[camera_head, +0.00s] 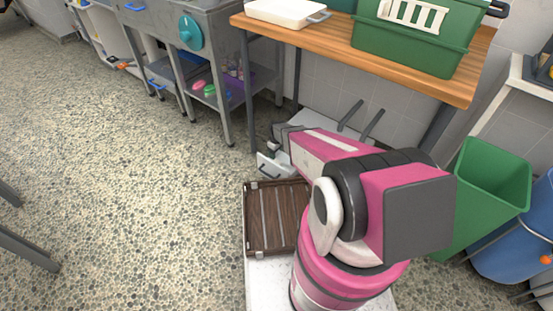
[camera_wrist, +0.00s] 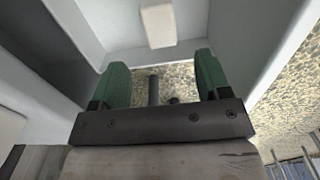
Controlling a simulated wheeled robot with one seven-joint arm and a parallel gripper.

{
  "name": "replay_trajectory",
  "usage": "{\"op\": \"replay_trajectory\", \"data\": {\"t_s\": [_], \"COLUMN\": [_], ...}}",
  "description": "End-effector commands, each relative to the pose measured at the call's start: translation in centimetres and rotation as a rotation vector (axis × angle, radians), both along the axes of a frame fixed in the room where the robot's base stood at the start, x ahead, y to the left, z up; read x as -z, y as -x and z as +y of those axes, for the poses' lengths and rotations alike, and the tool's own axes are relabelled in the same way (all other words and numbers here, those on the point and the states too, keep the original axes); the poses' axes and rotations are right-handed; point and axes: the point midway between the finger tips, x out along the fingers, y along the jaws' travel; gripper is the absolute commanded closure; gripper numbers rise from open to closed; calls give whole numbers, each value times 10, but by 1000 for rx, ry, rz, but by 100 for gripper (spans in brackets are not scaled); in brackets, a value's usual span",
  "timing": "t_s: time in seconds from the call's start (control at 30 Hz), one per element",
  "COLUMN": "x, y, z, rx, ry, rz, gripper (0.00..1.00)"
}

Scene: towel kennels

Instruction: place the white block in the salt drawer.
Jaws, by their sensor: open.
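In the wrist view a small off-white block (camera_wrist: 158,22) shows at the top middle, just past my fingertips. My gripper (camera_wrist: 159,72) has two green fingers spread wide apart with nothing between them. The block appears free of both fingers; I cannot tell what it rests on. In the head view a white drawer-like box (camera_head: 268,168) with a dark handle stands low under the wooden table, by the far end of my pink arm. No label shows, so I cannot tell whether it is the salt drawer. My fingers are not clear in the head view.
The wooden table (camera_head: 390,62) stands above my arm, holding a white tray (camera_head: 284,12) and a green crate (camera_head: 415,45). A green bin (camera_head: 490,185) is at right. Pebbled floor (camera_head: 130,190) at left is open.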

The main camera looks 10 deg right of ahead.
Motion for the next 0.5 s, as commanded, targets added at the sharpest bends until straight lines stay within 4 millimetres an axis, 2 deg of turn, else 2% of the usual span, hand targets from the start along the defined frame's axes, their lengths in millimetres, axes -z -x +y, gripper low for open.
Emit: {"op": "replay_trajectory", "data": {"t_s": [0.1, 0.37, 0.47, 0.5], "x": [-19, -46, -81, -100], "y": [1, 6, 20, 30], "z": [0, -3, -11, -15], "rx": [0, 19, 82, 120], "ry": [0, 0, -1, -1], "rz": [-1, -1, -4, -4], "gripper": [30, 30, 30, 30]}}
